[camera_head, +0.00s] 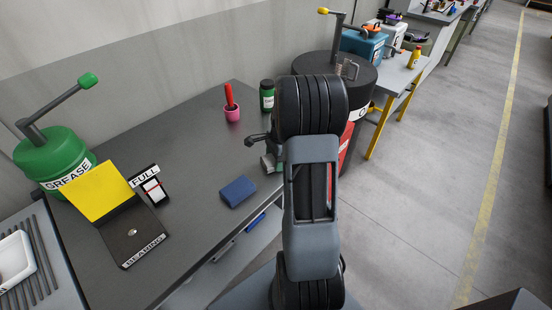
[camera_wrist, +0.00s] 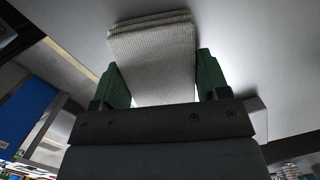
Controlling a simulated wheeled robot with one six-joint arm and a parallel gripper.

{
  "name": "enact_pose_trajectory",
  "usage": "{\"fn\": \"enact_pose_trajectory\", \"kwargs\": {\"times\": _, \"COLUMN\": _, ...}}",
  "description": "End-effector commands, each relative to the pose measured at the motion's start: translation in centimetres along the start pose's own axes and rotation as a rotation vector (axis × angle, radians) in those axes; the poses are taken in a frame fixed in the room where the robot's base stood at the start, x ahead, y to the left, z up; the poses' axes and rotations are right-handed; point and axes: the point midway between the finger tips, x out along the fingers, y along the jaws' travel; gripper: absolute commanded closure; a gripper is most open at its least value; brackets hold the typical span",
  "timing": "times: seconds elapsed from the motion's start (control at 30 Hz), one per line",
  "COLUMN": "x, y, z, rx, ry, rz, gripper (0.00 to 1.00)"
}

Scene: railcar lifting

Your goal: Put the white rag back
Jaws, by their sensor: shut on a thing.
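In the wrist view, the white rag (camera_wrist: 153,38) is a folded, ribbed, pale cloth between the green fingers of my gripper (camera_wrist: 158,72). The gripper is shut on it, and the rag reaches out past the fingertips. A plain grey surface fills the view behind the rag; I cannot tell whether the rag touches it.
A dark drum (camera_head: 310,66) stands behind my arm. Floor at right is clear.

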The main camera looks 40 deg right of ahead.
Motion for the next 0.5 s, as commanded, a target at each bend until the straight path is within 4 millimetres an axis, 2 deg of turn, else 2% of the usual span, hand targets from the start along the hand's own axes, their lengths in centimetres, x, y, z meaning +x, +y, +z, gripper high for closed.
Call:
{"fn": "enact_pose_trajectory", "kwargs": {"times": 0.2, "x": 0.45, "y": 0.01, "z": -0.06, "rx": 0.000, "ry": 0.000, "rz": 0.001, "gripper": 0.54}}
{"fn": "enact_pose_trajectory", "kwargs": {"times": 0.23, "x": 0.38, "y": 0.01, "z": -0.05, "rx": 0.000, "ry": 0.000, "rz": 0.000, "gripper": 0.30}}
{"fn": "enact_pose_trajectory", "kwargs": {"times": 0.5, "x": 0.31, "y": 0.01, "z": -0.04, "rx": 0.001, "ry": 0.000, "rz": 0.000, "gripper": 0.06}}
